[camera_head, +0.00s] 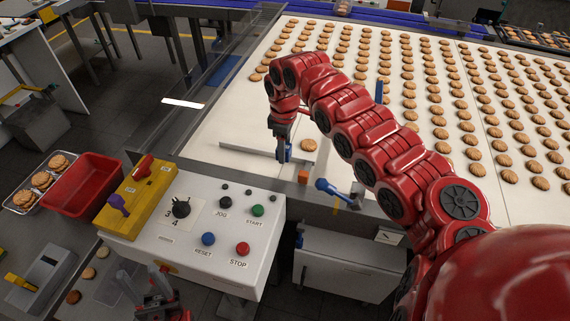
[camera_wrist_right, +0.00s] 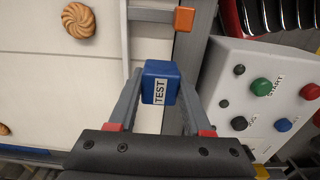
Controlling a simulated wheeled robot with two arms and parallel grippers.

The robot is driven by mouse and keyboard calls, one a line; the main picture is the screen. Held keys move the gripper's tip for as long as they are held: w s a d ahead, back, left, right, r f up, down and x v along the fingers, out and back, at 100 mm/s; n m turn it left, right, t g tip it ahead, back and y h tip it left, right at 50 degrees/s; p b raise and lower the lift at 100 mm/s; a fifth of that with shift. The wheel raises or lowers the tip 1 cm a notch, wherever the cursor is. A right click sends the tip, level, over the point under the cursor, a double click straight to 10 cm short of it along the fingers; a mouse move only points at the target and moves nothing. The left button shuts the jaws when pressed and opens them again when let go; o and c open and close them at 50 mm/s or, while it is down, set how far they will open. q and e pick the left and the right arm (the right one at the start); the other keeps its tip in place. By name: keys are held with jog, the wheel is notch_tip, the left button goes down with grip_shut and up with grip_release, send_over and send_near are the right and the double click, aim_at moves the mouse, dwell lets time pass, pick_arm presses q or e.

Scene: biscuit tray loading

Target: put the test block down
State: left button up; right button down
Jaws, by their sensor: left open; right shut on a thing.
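The blue test block (camera_wrist_right: 172,72) with its white TEST label is between the fingers of my right gripper (camera_wrist_right: 158,90) in the right wrist view. The fingers are shut on its sides. In the head view the right gripper (camera_head: 284,143) points down at the near left edge of the pale belt (camera_head: 330,130), with the block (camera_head: 285,154) small and partly hidden at its tips. I cannot tell whether the block touches the surface below. My left gripper (camera_head: 152,287) is open and empty at the bottom left, in front of the control box.
Many biscuits lie in rows on the belt; one biscuit (camera_head: 308,145) is right of the block. A grey bar (camera_head: 235,152), an orange-tipped rail (camera_head: 303,177) and a blue-handled lever (camera_head: 336,188) are close. The white control box (camera_head: 225,265) and red bin (camera_head: 62,200) stand nearer.

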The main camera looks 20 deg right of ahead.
jog(key=p, duration=0.2)
send_over(284, 174)
notch_tip(284, 174, down, 6)
jog(key=shift+s, duration=0.15)
jog(key=shift+f, duration=0.25)
jog(key=shift+f, duration=0.1)
jog(key=shift+f+b, duration=0.5)
jog(key=shift+c, duration=1.7)
grip_release()
